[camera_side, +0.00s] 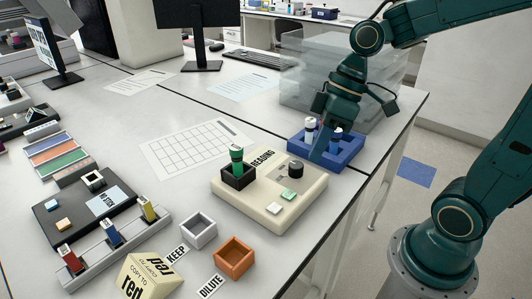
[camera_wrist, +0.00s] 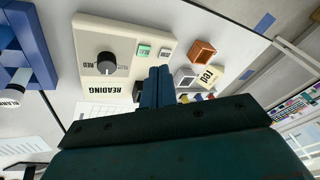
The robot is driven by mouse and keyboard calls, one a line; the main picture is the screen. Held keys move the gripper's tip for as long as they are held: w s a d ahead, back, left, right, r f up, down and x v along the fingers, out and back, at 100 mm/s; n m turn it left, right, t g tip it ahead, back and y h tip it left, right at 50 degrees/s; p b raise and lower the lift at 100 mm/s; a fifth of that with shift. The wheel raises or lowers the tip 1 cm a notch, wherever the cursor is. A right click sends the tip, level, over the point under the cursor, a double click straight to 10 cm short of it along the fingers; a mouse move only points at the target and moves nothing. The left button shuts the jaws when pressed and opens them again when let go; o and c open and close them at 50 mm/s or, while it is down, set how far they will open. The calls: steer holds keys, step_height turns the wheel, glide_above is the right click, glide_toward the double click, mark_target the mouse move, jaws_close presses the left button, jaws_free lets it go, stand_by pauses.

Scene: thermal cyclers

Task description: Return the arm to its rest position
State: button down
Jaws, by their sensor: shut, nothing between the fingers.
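My gripper (camera_side: 318,156) points down beside and over the blue rack (camera_side: 353,148) in the side view, and its fingers overlap the rack there. In the wrist view my gripper (camera_wrist: 159,72) shows its two blue fingers pressed together with nothing between them. The cream READING device (camera_side: 308,205) stands left of and nearer than the gripper in the side view; it also shows in the wrist view (camera_wrist: 90,30). The exact height of the fingertips above the table cannot be told.
The rack holds a white-labelled vial (camera_side: 310,128). A green-capped vial (camera_side: 237,158) stands in the device's dark socket. Translucent bins (camera_side: 300,85) stand behind the gripper. An orange box (camera_side: 234,258) and grey box (camera_side: 198,230) stand in front. The gridded paper (camera_side: 195,145) lies flat.

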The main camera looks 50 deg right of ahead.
steer(key=s+d+r+m+t+h, duration=0.4)
steer(key=s+d+m, duration=0.1)
steer(key=s, duration=0.3)
steer(key=shift+s+d+r+m, duration=0.15)
steer(key=shift+r+m, duration=0.15)
steer(key=shift+m, duration=0.4)
